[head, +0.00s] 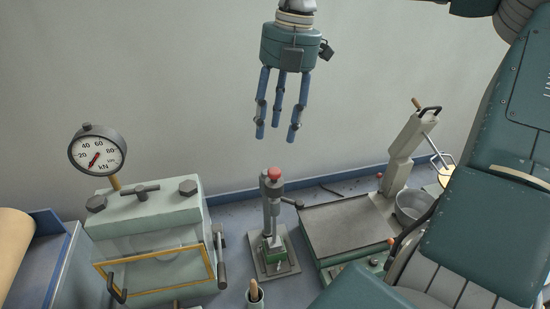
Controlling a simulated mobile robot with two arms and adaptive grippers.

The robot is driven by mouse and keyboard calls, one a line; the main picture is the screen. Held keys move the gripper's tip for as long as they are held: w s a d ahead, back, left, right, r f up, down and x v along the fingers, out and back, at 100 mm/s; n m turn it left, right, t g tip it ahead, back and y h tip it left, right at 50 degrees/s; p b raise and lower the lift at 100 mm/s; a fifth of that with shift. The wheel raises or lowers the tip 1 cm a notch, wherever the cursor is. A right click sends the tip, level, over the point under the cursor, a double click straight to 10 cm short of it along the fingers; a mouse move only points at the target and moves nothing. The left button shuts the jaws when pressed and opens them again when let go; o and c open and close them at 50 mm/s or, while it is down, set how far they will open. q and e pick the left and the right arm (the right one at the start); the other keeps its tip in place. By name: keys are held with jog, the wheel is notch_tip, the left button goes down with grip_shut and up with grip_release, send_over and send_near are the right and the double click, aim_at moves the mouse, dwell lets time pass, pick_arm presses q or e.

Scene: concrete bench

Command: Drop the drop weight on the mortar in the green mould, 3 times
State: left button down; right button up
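The drop weight (272,187) shows as a grey cylinder with a red knob on top, on an upright stand at the middle of the bench. The green mould (276,253) is low at the foot of this stand, on a grey base plate; the mortar in it is hidden. My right gripper (276,133) hangs fingers-down above the stand, clear of the red knob. Its blue fingers are spread with nothing between them. My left gripper is not in view.
A pale green press (150,222) with a dial gauge (97,151) stands on the left. Right of the stand are a flat grey plate (347,229), a tall pale device (404,150) and a metal bowl (412,206). A pot with a wooden handle (254,291) stands in front.

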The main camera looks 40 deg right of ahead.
aim_at(275, 171)
jog(key=s+f+n+t+h+b, duration=0.2)
jog(key=s+f+n+t+b, duration=0.15)
jog(key=n, duration=1.05)
jog(key=x, duration=0.3)
jog(key=p+x, duration=0.1)
jog(key=x, duration=0.1)
jog(key=p+x, duration=0.1)
jog(key=x, duration=0.2)
jog(key=shift+w+a+f, duration=0.15)
jog(key=shift+a+f, duration=0.15)
jog(key=shift+a, duration=0.05)
jog(key=shift+r, duration=0.1)
grip_shut()
